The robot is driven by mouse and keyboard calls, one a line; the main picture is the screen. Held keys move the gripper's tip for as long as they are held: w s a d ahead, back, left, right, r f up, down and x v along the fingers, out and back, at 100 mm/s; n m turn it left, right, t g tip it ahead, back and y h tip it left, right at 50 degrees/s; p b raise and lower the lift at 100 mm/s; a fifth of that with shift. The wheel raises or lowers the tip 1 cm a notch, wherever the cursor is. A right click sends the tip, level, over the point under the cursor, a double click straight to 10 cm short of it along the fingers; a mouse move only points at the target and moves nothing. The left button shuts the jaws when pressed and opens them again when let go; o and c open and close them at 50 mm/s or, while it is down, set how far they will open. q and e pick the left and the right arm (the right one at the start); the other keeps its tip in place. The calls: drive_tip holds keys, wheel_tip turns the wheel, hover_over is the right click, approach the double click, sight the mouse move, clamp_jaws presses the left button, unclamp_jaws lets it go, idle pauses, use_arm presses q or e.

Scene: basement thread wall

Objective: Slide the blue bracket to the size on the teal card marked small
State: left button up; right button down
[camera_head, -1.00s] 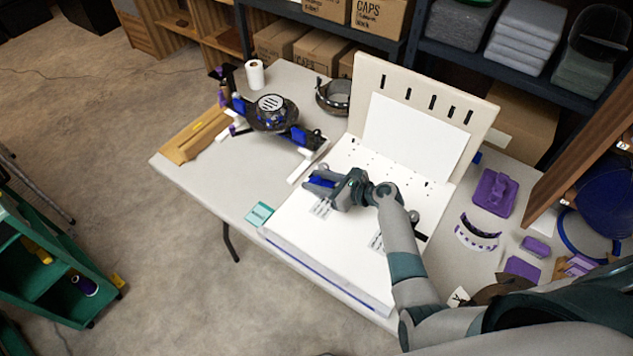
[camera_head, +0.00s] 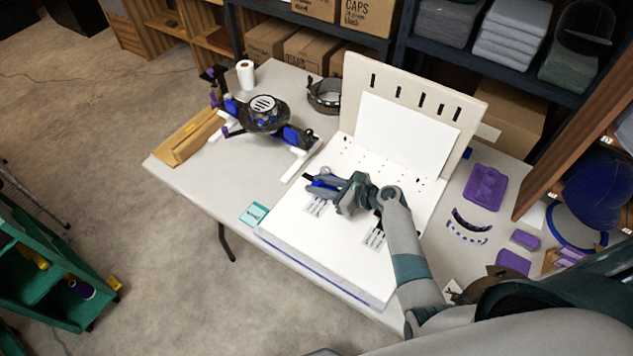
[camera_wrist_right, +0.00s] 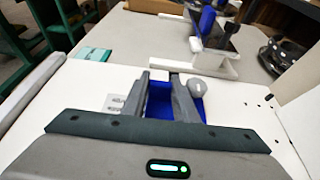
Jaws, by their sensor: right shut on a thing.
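The blue bracket (camera_head: 325,183) sits on the white board (camera_head: 345,258), by a printed scale label (camera_head: 315,206). My right gripper (camera_head: 318,186) reaches it from the right and is shut on it. In the right wrist view the blue bracket (camera_wrist_right: 160,100) shows between the two grey fingers (camera_wrist_right: 160,85), with a round grey knob (camera_wrist_right: 197,88) beside the right finger. The teal card (camera_head: 254,214) lies at the board's left edge; it also shows in the right wrist view (camera_wrist_right: 92,54). Its writing is too small to read. My left gripper is out of view.
A pegboard (camera_head: 410,105) with a white sheet stands behind the board. A blue and black machine (camera_head: 268,115) is at the back left. Purple parts (camera_head: 484,187) lie at the right. A second label (camera_head: 374,237) is on the board, whose front is clear.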

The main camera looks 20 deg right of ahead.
drive_tip(key=c, duration=1.7)
unclamp_jaws()
drive_tip(key=shift+p+v, duration=0.7)
drive_tip(key=shift+v, duration=0.05)
drive_tip(key=shift+p+v, duration=4.25)
drive_tip(key=shift+v, duration=3.65)
drive_tip(key=shift+f, duration=0.15)
